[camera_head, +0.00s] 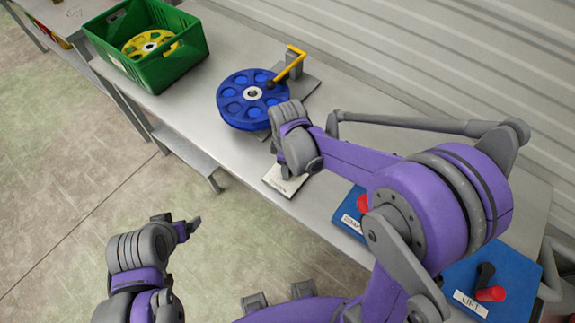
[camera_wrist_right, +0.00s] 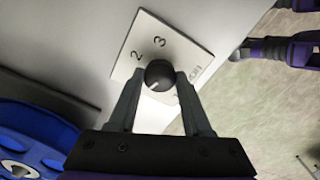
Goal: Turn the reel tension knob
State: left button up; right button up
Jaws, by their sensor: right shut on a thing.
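The reel tension knob (camera_wrist_right: 159,75) is a round dark knob with a light pointer line, on a white plate (camera_wrist_right: 186,47) marked with numbers. In the right wrist view my right gripper (camera_wrist_right: 158,82) is shut on it, one finger on each side. In the head view the knob is hidden under my right gripper (camera_head: 287,173), and part of the white plate (camera_head: 279,185) shows. The blue reel (camera_head: 236,112) lies flat behind the plate, and its edge also shows in the right wrist view (camera_wrist_right: 30,125). My left gripper (camera_head: 190,227) hangs over the floor, off the table; its jaws are unclear.
A yellow crank arm (camera_head: 296,60) stands on a grey bracket beside the reel. A green crate (camera_head: 190,50) with a yellow reel (camera_head: 150,42) stands at the far left. The metal table (camera_head: 345,100) is bare near the wall.

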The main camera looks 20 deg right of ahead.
grip_shut()
pick_arm(q)
jog(key=shift+f, duration=0.15)
pick_arm(e)
jog(key=m+b, duration=0.2)
jog(key=m, duration=0.2)
jog(key=shift+f+m, duration=0.1)
jog(key=shift+m, duration=0.3)
jog(key=m+b, duration=0.1)
jog(key=m, duration=0.2)
jog(key=shift+m, duration=0.3)
pick_arm(q)
jog(key=shift+s+f+b, duration=0.1)
jog(key=shift+s+f, duration=0.15)
jog(key=shift+f, duration=0.5)
jog(key=shift+s+f+b, duration=0.1)
jog(key=shift+s+f, duration=0.15)
jog(key=shift+f, duration=0.45)
jog(key=shift+s+f+b, duration=0.1)
jog(key=shift+s+f, duration=0.15)
jog(key=shift+f, duration=0.5)
pick_arm(e)
jog(key=shift+m, duration=1.6)
jog(key=o, duration=1.1)
grip_release()
jog(key=shift+c, duration=0.2)
